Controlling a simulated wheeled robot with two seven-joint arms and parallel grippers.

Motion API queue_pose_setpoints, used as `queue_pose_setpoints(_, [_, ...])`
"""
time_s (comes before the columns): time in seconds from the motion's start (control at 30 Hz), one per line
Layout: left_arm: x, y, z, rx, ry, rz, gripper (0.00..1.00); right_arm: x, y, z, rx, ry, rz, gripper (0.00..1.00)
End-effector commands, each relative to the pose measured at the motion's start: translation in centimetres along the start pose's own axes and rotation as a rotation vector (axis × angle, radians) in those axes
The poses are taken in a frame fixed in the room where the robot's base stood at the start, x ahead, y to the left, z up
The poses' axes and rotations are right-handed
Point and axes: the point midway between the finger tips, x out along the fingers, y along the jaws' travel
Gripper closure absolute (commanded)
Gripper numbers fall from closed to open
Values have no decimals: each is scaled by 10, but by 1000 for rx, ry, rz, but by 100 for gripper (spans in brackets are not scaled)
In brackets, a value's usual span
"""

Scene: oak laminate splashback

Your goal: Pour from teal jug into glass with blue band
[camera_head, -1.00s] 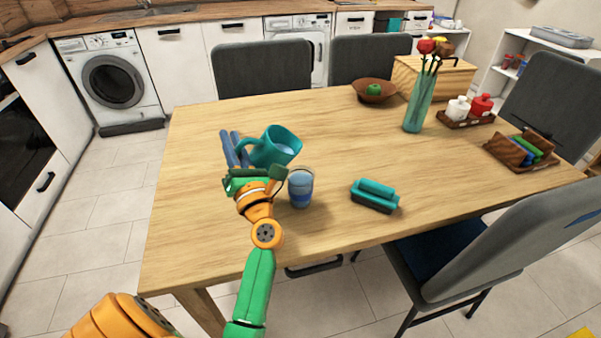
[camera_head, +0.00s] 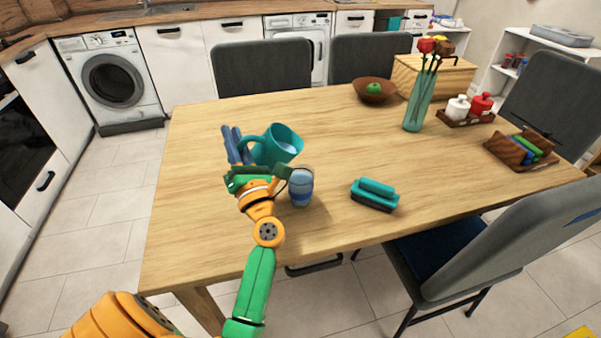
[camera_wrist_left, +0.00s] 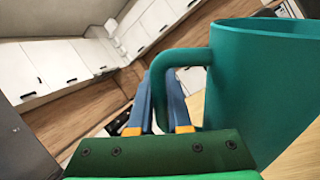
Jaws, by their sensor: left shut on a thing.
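The teal jug (camera_head: 280,147) is held above the table just behind the glass, tilted slightly to the right, with pale liquid visible inside its mouth. My left gripper (camera_head: 236,150) is shut on its handle. In the left wrist view, the jug (camera_wrist_left: 262,85) fills the right side and its handle passes at the blue fingers (camera_wrist_left: 162,105). The glass with the blue band (camera_head: 301,188) stands upright on the table, right of my left wrist, and looks bluish inside. Its contents are hard to tell apart from the band. My right gripper is not in view.
A teal brush-like block (camera_head: 375,194) lies right of the glass. The table's middle is clear.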

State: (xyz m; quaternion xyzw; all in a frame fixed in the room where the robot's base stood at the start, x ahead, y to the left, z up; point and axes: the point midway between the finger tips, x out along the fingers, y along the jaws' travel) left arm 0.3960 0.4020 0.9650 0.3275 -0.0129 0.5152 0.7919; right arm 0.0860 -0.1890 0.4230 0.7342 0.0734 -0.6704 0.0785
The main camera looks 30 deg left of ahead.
Motion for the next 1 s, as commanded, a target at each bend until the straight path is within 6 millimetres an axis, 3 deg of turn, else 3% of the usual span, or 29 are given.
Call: queue_pose_setpoints(1.0, [-1,-1,5,49,-38,14,100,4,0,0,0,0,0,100])
